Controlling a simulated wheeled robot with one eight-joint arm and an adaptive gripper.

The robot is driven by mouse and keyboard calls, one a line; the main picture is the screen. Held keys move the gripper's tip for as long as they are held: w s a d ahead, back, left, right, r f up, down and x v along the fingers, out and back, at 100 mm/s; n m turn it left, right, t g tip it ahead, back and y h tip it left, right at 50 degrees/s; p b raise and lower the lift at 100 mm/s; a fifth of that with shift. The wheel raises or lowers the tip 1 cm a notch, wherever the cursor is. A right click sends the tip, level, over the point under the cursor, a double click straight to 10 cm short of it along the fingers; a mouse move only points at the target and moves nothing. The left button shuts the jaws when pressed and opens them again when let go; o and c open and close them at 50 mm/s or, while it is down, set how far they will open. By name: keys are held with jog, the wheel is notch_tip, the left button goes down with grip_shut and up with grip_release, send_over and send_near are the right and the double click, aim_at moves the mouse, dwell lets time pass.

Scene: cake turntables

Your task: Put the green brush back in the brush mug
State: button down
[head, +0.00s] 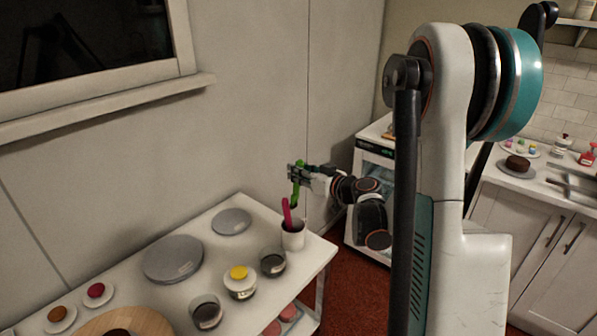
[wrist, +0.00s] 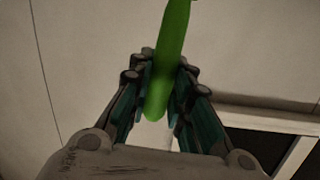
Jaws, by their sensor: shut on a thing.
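The green brush (head: 296,186) is upright in my gripper (head: 299,173), which is shut on it. In the wrist view the green brush (wrist: 172,60) stands between the two fingers of my gripper (wrist: 162,95). The white brush mug (head: 292,237) stands at the right end of the white table, with a pink brush (head: 287,215) leaning in it. The green brush is above the mug in the head view; its lower end shows near the mug's rim. I cannot tell whether its tip is inside the mug.
The white table (head: 205,236) bears grey turntables (head: 173,258) (head: 231,221), a jar with a yellow top (head: 239,282), dark-filled glasses (head: 206,312) (head: 273,262) and small cakes on saucers (head: 98,293). A wall rises behind it. A white cabinet (head: 371,160) stands beyond its right end.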

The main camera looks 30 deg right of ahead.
notch_tip(320, 180, down, 11)
jog(key=b, duration=0.8)
jog(key=shift+f, duration=0.2)
dwell(0.7)
jog(key=shift+f+b, duration=0.95)
jog(key=shift+f, duration=0.3)
jog(key=c, duration=1.4)
grip_release()
jog(key=shift+r, duration=0.15)
jog(key=shift+r+p, duration=3.25)
jog(key=shift+r, duration=1.65)
